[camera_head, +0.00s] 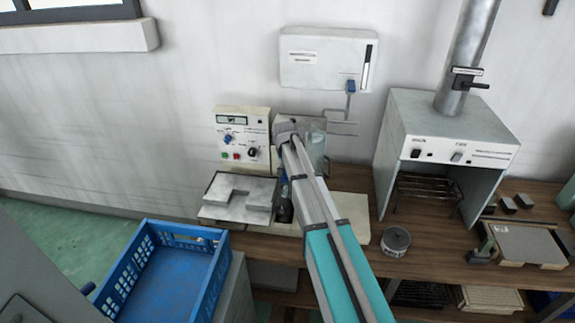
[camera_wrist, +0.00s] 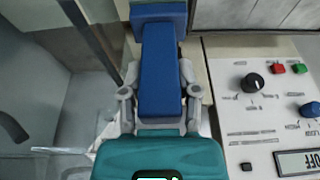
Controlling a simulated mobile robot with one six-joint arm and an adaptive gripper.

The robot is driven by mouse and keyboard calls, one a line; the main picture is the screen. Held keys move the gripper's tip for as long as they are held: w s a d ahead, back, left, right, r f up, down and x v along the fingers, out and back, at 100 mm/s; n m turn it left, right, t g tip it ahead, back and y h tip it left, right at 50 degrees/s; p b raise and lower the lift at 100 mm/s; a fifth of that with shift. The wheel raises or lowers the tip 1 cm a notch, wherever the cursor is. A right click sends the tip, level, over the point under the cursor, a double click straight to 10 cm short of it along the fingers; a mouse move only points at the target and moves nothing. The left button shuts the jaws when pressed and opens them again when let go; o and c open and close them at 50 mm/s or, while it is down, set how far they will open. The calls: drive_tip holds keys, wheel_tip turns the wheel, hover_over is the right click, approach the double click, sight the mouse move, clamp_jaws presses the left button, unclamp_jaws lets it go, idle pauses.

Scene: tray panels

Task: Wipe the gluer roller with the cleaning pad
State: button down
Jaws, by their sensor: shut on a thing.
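My gripper (camera_wrist: 160,93) is shut on a blue piece, which I take to be the cleaning pad (camera_wrist: 159,72). In the wrist view it reaches up from between the fingers to a wider blue block at the top edge. In the head view my arm covers most of the gripper, and only a dark part of it (camera_head: 284,208) shows. The gluer (camera_head: 242,118) has a cream control panel and a grey plate (camera_head: 240,192) in front; its panel (camera_wrist: 262,100) also shows in the wrist view. I cannot make out the roller, nor whether the pad touches anything.
A round tin (camera_head: 396,240) sits on the wooden bench (camera_head: 430,238). A grey hood with a duct (camera_head: 445,125) stands to the right. A blue crate (camera_head: 215,285) is at the front left. A white box (camera_head: 325,60) hangs on the wall.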

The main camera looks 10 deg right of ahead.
drive_tip(key=shift+s+a, duration=0.1)
drive_tip(key=shift+s, duration=0.15)
drive_tip(key=shift+s+a, duration=0.25)
drive_tip(key=shift+s, duration=0.4)
drive_tip(key=shift+s+a, duration=0.25)
drive_tip(key=shift+s, duration=0.4)
drive_tip(key=shift+s, duration=0.1)
drive_tip(key=shift+s+a+f, duration=0.1)
drive_tip(key=shift+s+a, duration=0.15)
drive_tip(key=shift+s, duration=0.5)
drive_tip(key=shift+s+a, duration=0.25)
drive_tip(key=shift+s, duration=0.5)
drive_tip(key=shift+w+d, duration=0.3)
drive_tip(key=shift+w, duration=0.55)
drive_tip(key=shift+w+d, duration=0.25)
drive_tip(key=shift+w, duration=0.55)
